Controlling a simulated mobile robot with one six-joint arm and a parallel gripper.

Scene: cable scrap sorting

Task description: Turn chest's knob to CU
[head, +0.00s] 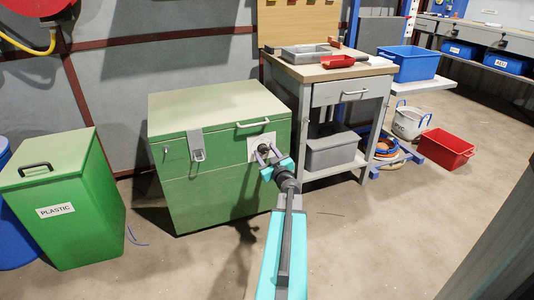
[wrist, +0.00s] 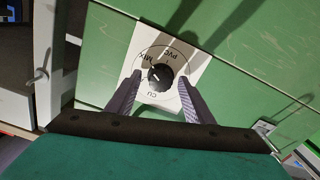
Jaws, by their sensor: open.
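The green chest (head: 215,185) stands against the wall with its lid shut. A white plate (head: 254,152) on its front carries a round black knob (wrist: 160,77). In the wrist view the plate shows the labels PVC, MIX and CU around the knob. The knob's white mark seems to point up-left, toward MIX; CU is at the bottom. My gripper (wrist: 159,80) is open, with one finger on each side of the knob. Whether the fingers touch the knob I cannot tell. In the head view my gripper (head: 266,152) partly covers the plate.
A silver latch (head: 197,146) and a handle (head: 252,124) are on the chest front. A green PLASTIC bin (head: 80,235) stands left. A workbench (head: 345,75) with a drawer stands right. The floor in front is mostly clear.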

